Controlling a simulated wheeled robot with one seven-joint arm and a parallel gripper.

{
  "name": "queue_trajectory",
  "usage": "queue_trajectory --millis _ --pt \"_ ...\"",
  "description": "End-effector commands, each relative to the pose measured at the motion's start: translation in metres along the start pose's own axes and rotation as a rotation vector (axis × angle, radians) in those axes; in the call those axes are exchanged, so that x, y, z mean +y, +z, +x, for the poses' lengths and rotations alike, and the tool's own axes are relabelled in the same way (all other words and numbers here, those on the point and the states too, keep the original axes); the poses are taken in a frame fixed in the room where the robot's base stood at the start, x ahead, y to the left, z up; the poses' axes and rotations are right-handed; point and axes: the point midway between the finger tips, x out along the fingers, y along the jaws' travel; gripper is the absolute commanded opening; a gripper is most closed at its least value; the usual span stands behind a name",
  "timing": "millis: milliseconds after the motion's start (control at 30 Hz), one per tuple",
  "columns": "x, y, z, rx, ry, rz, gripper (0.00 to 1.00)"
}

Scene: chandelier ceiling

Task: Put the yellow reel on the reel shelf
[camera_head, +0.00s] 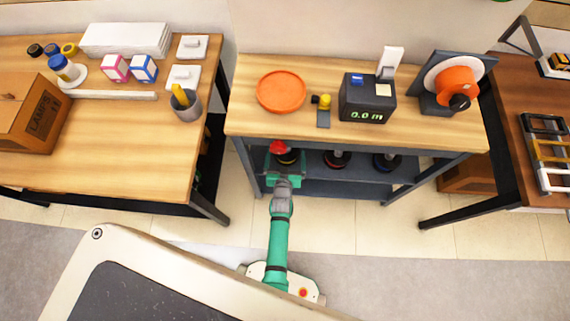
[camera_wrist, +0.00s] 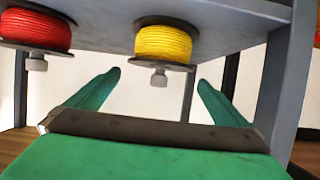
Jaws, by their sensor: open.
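The yellow reel (camera_wrist: 163,43) rests on a grey shelf board (camera_wrist: 225,12), which shows upside down in the wrist view. It has dark flanges and a grey knob. In the head view the dark reel (camera_head: 288,158) at the left of the lower shelf is partly hidden by my gripper (camera_head: 285,172). My gripper (camera_wrist: 159,78) is open, its two green fingers apart. The yellow reel's knob appears between the fingertips, and no finger is seen touching it. I cannot tell the depth between them.
The bench top (camera_head: 235,115) overhangs the shelf. It carries an orange plate (camera_head: 281,92), a display box (camera_head: 366,100) and an orange spool stand (camera_head: 428,102). Shelf posts stand nearby.

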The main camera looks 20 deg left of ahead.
Motion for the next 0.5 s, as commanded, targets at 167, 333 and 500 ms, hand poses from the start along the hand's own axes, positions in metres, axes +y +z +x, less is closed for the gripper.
queue_trajectory --millis 167,333,500 --pt "0.0 0.001 -0.034 -0.001 0.0 0.0 1.0" --pt "0.0 0.001 -0.057 -0.001 0.0 0.0 1.0" --pt "0.001 0.0 -0.069 -0.001 0.0 0.0 1.0"
